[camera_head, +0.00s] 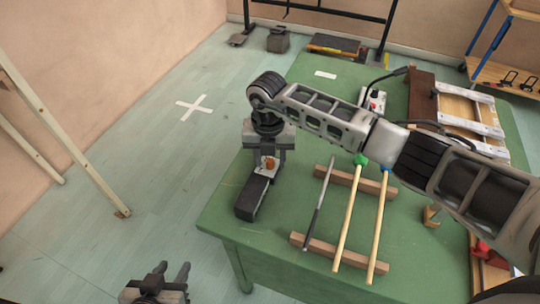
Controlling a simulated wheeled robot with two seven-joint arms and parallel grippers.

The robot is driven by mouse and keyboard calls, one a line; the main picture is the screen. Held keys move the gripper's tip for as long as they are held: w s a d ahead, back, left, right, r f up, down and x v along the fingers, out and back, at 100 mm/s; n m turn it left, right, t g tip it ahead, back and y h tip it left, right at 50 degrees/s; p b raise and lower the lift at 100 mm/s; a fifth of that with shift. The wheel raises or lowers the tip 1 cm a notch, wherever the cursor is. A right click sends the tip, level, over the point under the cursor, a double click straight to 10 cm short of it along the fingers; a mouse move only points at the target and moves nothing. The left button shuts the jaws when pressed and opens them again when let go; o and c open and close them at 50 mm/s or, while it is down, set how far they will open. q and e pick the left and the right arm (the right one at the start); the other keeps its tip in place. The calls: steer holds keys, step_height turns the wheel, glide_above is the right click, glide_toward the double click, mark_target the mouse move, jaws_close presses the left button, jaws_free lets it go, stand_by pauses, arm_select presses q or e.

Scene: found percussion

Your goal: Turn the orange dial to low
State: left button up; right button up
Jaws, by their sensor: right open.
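The orange dial (270,163) sits on a small light-faced panel at the left part of the green table (232,210). It is small and partly covered, so its setting cannot be read. A black box-like pedal (250,198) lies just in front of it. My right arm reaches across the table from the right. Its gripper (266,154) points down, open, right at the dial with the fingers around or just above it; contact cannot be told. My left gripper (174,270) is low at the bottom left, open and empty, away from the table.
Several sticks, including green- and blue-tipped mallets (348,215), lie across two wooden bars (350,259) right of the pedal. A small red-and-white device (375,100) stands behind my right arm. A wooden-framed instrument (462,108) is at the back right.

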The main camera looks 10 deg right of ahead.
jaws_close()
